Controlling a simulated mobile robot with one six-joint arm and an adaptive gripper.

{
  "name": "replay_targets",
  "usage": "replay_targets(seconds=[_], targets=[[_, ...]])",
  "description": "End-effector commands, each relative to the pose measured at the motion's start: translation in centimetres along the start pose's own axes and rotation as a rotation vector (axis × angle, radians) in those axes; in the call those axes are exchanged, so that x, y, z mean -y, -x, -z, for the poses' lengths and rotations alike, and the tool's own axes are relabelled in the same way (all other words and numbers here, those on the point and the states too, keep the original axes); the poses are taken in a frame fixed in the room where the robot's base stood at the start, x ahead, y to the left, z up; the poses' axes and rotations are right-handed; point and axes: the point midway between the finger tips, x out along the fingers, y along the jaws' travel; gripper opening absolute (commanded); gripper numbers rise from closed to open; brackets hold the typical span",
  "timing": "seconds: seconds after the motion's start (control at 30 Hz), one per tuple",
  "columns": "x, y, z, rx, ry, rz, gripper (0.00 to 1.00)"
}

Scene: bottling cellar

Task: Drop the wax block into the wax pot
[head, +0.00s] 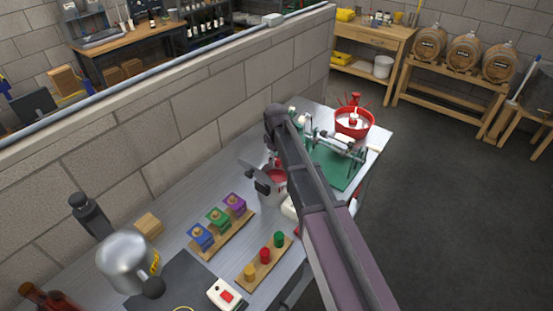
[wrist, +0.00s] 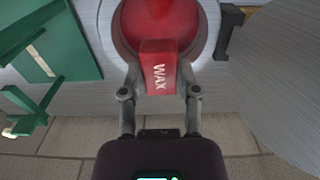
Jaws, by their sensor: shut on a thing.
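The red wax block (wrist: 158,68), lettered WAX, is between the two fingers of my gripper (wrist: 160,84) in the wrist view. My gripper is shut on it. Past the block is the round wax pot (wrist: 207,30) with a pale metal rim and red wax inside. The block overlaps the pot's near rim in the picture; its height above the wax is hard to tell. In the head view the grey pot (head: 269,196) stands on the metal bench, partly covered by my arm. The block is not clearly visible there.
Right of the pot are a green-based machine (head: 335,165) and a red bowl (head: 355,123). Left of it are a board of coloured blocks (head: 207,247), a board of coloured stoppers (head: 251,283) and a metal vessel (head: 125,258). A block wall (head: 180,130) runs behind the bench.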

Motion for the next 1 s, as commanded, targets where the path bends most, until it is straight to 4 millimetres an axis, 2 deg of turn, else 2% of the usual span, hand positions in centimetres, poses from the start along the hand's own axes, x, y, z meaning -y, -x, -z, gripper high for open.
replay_targets(seconds=[0.03,0.3,0.87,0.9,1.0], targets=[[0.0,-0.9,0.0,0.0,0.0,0.0,0.09],[0.0,-2.8,0.0,0.0,0.0,0.0,0.09],[0.0,-3.4,0.0,0.0,0.0,0.0,0.09],[0.0,-3.4,0.0,0.0,0.0,0.0,0.44],[0.0,-3.4,0.0,0.0,0.0,0.0,0.74]])
